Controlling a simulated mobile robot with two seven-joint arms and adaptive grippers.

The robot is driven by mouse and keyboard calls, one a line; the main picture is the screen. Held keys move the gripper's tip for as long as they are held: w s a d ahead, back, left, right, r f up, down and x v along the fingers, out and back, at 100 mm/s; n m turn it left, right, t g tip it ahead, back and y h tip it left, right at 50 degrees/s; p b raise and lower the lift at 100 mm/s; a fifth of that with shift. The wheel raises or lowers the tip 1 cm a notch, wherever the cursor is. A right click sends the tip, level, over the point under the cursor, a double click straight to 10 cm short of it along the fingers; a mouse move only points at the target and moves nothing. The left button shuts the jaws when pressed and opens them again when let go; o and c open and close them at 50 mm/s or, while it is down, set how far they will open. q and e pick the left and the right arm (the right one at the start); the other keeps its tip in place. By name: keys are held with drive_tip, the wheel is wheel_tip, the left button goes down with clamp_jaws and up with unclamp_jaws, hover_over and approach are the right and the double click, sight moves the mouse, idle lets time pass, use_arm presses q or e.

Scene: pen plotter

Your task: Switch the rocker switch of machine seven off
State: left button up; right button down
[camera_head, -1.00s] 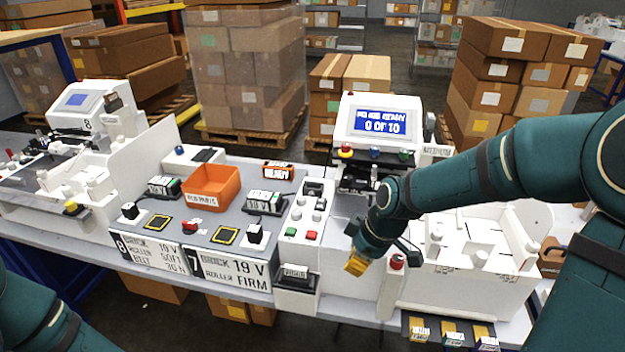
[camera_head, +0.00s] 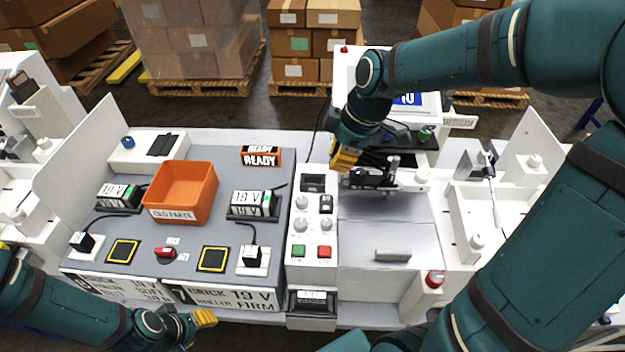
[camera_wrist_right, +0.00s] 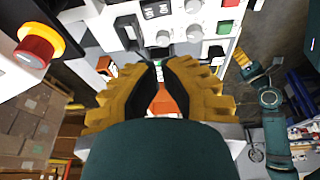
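The control panel (camera_head: 312,255) of the machine with the blue screen carries knobs, a green and a red button and a small black rocker switch (camera_head: 326,204). The rocker also shows at the top of the right wrist view (camera_wrist_right: 157,9); which way it is tipped I cannot tell. My right gripper (camera_head: 343,158) is above the panel's back end, apart from the rocker.
The screen (camera_head: 408,99) is partly hidden behind my right arm. An orange bin (camera_head: 181,192), power units and plugs stand left of the panel. A red emergency button (camera_head: 434,280) is at the front right. Bare metal (camera_head: 385,225) lies right of the panel.

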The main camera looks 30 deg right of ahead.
idle(0.3)
drive_tip(key=b, duration=0.2)
approach(318, 204)
drive_tip(key=x, duration=0.5)
drive_tip(key=shift+a+f, duration=0.1)
drive_tip(key=shift+a, duration=0.1)
drive_tip(key=shift+w+f, duration=0.1)
drive_tip(key=shift+f, duration=0.4)
drive_tip(key=shift+d, duration=0.1)
